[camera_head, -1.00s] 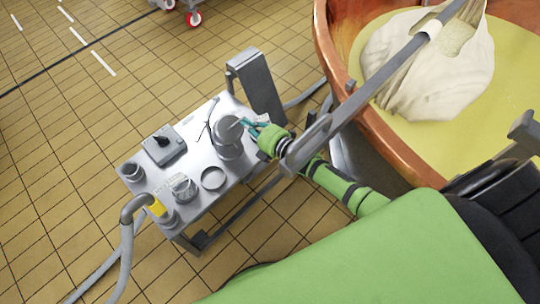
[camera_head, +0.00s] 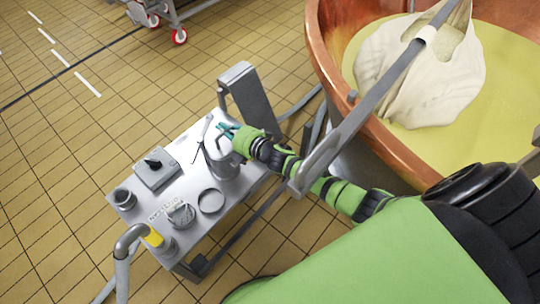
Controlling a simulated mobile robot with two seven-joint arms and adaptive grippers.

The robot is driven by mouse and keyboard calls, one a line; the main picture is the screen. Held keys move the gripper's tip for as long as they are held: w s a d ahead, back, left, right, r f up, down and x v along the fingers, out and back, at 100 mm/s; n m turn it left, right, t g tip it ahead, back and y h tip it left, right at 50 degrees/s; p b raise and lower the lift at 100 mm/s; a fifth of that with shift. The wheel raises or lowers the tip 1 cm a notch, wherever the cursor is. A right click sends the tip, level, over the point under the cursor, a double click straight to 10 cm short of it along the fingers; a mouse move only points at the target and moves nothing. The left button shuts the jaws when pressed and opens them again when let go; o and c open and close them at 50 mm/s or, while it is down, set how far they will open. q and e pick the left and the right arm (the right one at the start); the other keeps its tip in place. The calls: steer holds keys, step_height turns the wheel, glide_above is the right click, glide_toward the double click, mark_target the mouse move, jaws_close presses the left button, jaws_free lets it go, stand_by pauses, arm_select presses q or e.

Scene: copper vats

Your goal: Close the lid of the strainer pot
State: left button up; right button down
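The strainer pot (camera_head: 224,169) is a grey metal vessel standing on the steel cart top, near its right end. My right gripper (camera_head: 226,131), with teal fingers, is at the top of the pot, over its upper right side. The green wrist and the gripper hide part of the pot's top, so I cannot make out how far its lid is open or whether the fingers touch it. A thin bent metal piece (camera_head: 205,130) rises at the pot's left side. I cannot tell whether the fingers are open or shut. My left gripper is not in view.
The steel cart (camera_head: 150,190) also carries a grey box with a black knob (camera_head: 156,168), a ring-shaped part (camera_head: 211,201) and pipe fittings. A grey upright panel (camera_head: 250,95) stands behind the pot. A copper vat (camera_head: 318,50) is at right. Tiled floor is free at left.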

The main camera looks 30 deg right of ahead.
steer(key=shift+w+a, duration=0.1)
steer(key=shift+w, duration=0.05)
stand_by(0.5)
steer(key=v, duration=1.2)
steer(key=s+d+f+m+g+h+p, duration=0.15)
steer(key=s+f+m, duration=0.3)
steer(key=f, duration=0.45)
steer(key=s+d+f+m+g+h, duration=0.2)
steer(key=s+d+f+m+g, duration=0.15)
steer(key=s+f, duration=0.35)
steer(key=s+d+f+m+g+h, duration=0.15)
steer(key=s+f+m, duration=0.25)
steer(key=f, duration=0.6)
steer(key=s+a+f+m+g, duration=0.1)
steer(key=s+f+m+g, duration=0.1)
steer(key=s, duration=0.6)
steer(key=s+a+f+m+g+p, duration=0.1)
steer(key=s+a+f+m+g, duration=0.1)
steer(key=s, duration=0.7)
steer(key=s+a+f+m+g+h, duration=0.1)
steer(key=s+f+m+g, duration=0.2)
steer(key=s+f, duration=0.3)
steer(key=s, duration=0.2)
steer(key=shift+s+a+m, duration=0.35)
steer(key=shift+s+m, duration=0.05)
